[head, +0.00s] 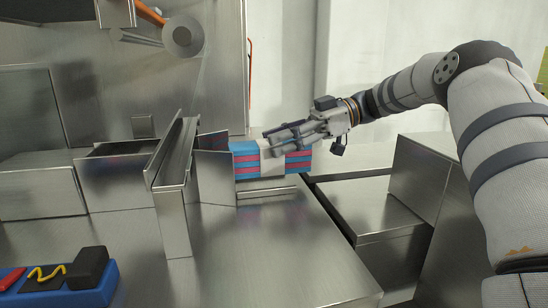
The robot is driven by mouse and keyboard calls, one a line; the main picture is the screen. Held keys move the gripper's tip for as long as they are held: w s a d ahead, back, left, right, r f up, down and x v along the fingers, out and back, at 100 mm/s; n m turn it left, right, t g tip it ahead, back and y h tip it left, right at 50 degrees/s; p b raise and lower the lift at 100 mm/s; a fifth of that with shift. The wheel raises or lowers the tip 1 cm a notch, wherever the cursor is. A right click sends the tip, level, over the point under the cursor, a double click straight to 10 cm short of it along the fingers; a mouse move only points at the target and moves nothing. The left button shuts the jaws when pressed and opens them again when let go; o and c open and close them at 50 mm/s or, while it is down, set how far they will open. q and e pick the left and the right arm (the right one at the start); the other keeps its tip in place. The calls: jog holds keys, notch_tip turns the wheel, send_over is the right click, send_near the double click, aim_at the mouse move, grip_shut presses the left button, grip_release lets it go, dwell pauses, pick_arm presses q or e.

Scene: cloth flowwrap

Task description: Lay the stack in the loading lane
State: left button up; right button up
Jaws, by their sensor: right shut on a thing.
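The stack (246,161) is a block of blue and pink layers with a white band (271,163) around its middle. My right gripper (271,141) reaches in from the right and is shut on the stack at its top near the band. The stack is level, behind a low metal ledge (266,195); I cannot tell whether it rests on anything. A narrow steel channel between upright plates (173,158), which looks like the loading lane, stands just left of the stack. My left gripper is not in view.
A steel table (270,250) spreads in front, mostly clear. A blue tray (95,294) with a red, a yellow-marked and a dark item sits at the lower left. A sunken steel bin (380,205) lies to the right, and a roller (183,36) hangs above.

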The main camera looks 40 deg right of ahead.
aim_at(278, 183)
jog(key=f, duration=0.3)
jog(key=shift+w+f, duration=0.2)
jog(key=o, duration=1.2)
jog(key=shift+o, duration=0.2)
jog(key=shift+s+d, duration=0.1)
jog(key=v, duration=0.7)
jog(key=shift+b, duration=0.45)
jog(key=shift+d+r, duration=0.1)
jog(key=shift+d, duration=0.05)
